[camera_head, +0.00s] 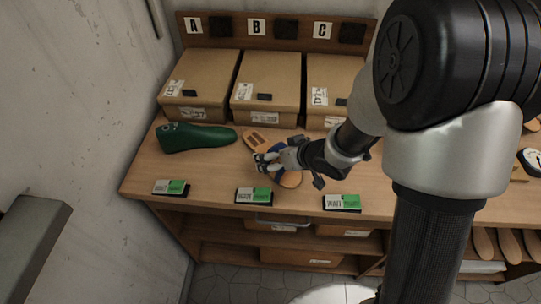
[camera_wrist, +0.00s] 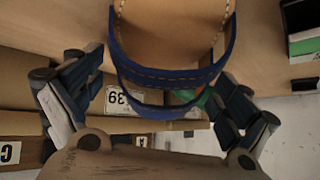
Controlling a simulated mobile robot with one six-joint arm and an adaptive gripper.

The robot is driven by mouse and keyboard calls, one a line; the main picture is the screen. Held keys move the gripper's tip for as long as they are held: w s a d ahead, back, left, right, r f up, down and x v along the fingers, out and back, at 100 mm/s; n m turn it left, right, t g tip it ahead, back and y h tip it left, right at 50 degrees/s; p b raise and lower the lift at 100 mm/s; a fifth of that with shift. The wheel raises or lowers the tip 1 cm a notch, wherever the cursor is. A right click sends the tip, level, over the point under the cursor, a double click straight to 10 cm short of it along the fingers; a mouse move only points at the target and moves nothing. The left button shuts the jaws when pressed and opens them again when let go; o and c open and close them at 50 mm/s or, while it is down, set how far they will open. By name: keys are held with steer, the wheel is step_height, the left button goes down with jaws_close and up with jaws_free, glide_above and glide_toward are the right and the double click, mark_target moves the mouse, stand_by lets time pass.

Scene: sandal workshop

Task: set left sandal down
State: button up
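A tan sandal with a blue strap (camera_wrist: 172,78) fills the upper middle of the wrist view, its strap arching close to the camera. My gripper (camera_wrist: 155,68) has one finger on each side of the strap, spread wide. Whether the fingers press on the sandal is unclear. In the head view my gripper (camera_head: 264,162) is low over the bench at the sandal, which it partly hides; a rounded tan end (camera_head: 290,179) shows beside it. Another tan sandal piece (camera_head: 262,138) lies just behind, in front of the boxes.
Cardboard boxes (camera_head: 200,78) stand along the back under labels A, B and C. A green shoe form (camera_head: 195,137) lies left of my gripper. Green-and-white cards (camera_head: 254,195) line the front edge of the wooden bench (camera_head: 215,177). Bare bench shows at front left.

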steer(key=c, duration=1.4)
step_height(320, 180, up, 20)
steer(key=p, duration=1.4)
steer(key=d+m+h+b, duration=0.1)
steer(key=d+b, duration=0.1)
steer(key=d, duration=0.3)
steer(key=d+m+t+h+b, duration=0.1)
steer(key=d+m+b, duration=0.1)
steer(key=d, duration=0.3)
steer(key=d+m+t+h+b, duration=0.1)
steer(key=d+b, duration=0.2)
steer(key=d, duration=0.2)
steer(key=shift+w+m, duration=0.2)
steer(key=shift+m, duration=0.2)
